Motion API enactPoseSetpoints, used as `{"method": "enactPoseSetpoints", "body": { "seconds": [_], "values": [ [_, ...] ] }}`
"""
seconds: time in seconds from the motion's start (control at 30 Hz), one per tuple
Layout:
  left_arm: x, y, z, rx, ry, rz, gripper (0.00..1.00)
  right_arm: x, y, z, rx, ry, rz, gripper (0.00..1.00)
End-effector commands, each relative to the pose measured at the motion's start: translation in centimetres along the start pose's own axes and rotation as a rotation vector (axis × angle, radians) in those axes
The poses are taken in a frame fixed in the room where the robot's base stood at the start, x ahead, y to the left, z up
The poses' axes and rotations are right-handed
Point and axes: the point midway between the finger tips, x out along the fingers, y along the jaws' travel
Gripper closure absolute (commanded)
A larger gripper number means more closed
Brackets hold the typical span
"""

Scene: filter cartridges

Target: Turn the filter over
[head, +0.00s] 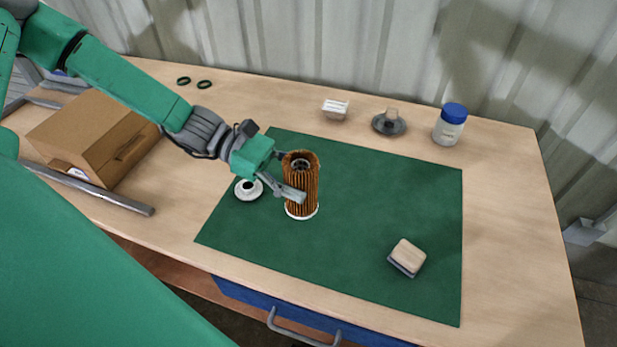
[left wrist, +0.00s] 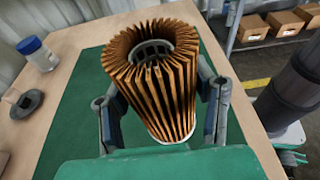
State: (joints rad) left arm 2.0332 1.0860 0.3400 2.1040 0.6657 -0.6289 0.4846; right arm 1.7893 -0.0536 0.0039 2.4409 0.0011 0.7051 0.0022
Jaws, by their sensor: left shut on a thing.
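The filter (head: 301,180) is a brown pleated cylinder standing upright on the green mat (head: 390,200), left of the mat's middle. Its white end ring is at the bottom, and its open top shows a dark core. My left gripper (head: 290,190) is shut on the filter's side. In the left wrist view the filter (left wrist: 160,85) stands between the two fingers of my left gripper (left wrist: 165,115), one on each side. The filter's underside is hidden. My right gripper is not in view.
A white round cap (head: 248,189) lies left of the filter. A wood-backed brush or block (head: 406,257) lies at the mat's front right. A blue-lidded jar (head: 449,124), a grey disc with a knob (head: 389,123) and a cardboard box (head: 95,135) stand around the mat. The mat's right half is mostly clear.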

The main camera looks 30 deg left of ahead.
Motion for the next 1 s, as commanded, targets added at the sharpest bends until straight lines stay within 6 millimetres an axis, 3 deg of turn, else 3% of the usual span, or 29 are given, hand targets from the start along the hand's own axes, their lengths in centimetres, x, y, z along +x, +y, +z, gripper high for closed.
{"method": "enactPoseSetpoints", "body": {
  "seconds": [0.53, 1.0],
  "values": [
    [1.9, 0.0, -4.4, 0.003, 0.011, 0.001, 0.99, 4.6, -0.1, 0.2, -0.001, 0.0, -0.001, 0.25],
    [1.4, 0.2, -5.2, 0.007, 0.001, 0.002, 0.99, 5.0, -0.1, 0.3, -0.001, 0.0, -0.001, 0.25]
  ]
}}
